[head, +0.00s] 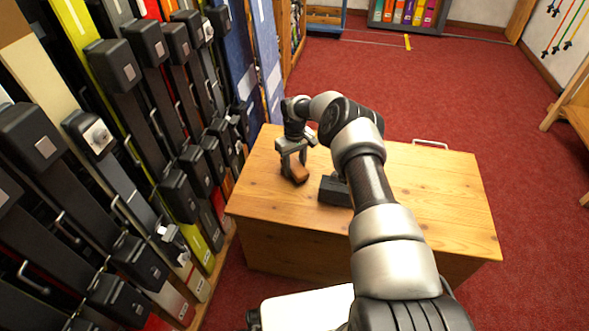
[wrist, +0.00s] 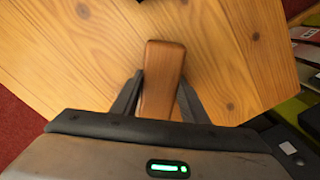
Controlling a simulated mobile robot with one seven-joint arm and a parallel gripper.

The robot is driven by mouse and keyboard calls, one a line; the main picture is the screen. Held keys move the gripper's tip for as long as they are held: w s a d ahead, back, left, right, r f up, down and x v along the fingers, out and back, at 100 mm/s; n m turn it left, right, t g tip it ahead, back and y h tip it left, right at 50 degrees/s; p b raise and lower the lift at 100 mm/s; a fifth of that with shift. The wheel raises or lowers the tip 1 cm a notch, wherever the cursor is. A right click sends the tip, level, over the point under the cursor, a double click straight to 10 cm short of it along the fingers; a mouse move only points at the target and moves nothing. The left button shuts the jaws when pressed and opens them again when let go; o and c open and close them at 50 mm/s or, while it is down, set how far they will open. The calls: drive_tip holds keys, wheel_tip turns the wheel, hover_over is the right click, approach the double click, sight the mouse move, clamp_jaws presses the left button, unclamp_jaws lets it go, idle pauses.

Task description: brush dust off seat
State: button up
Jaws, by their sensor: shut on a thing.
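My gripper (head: 295,166) is above the left part of a wooden bench (head: 440,185). It is shut on a brown wooden piece, likely the brush (head: 300,175). In the wrist view the brush (wrist: 163,70) lies between the two dark fingers (wrist: 158,98) and extends beyond them. No bristles show, and I cannot tell whether it touches the bench top. A dark grey block (head: 334,190) stands on the bench just right of the gripper, partly hidden by my arm. I cannot tell which surface is the seat, and no dust is distinguishable.
A rack of upright skis with black bindings (head: 112,66) stands close along the left. The bench's right side is clear, with a metal handle (head: 430,143) at its far edge. Red carpet (head: 440,90) is open beyond. A wooden frame (head: 570,110) stands far right.

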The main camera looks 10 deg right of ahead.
sight(297, 160)
drive_tip(key=shift+w+d+f+b, duration=0.15)
drive_tip(key=shift+w+f+b, duration=0.1)
drive_tip(key=shift+w+b, duration=0.2)
drive_tip(key=shift+w+d+r+p, duration=0.15)
drive_tip(key=shift+w+d+r, duration=0.05)
drive_tip(key=shift+w, duration=0.3)
drive_tip(key=shift+w+d+r+p, duration=0.15)
drive_tip(key=shift+w+d+r, duration=0.05)
drive_tip(key=shift+w, duration=0.25)
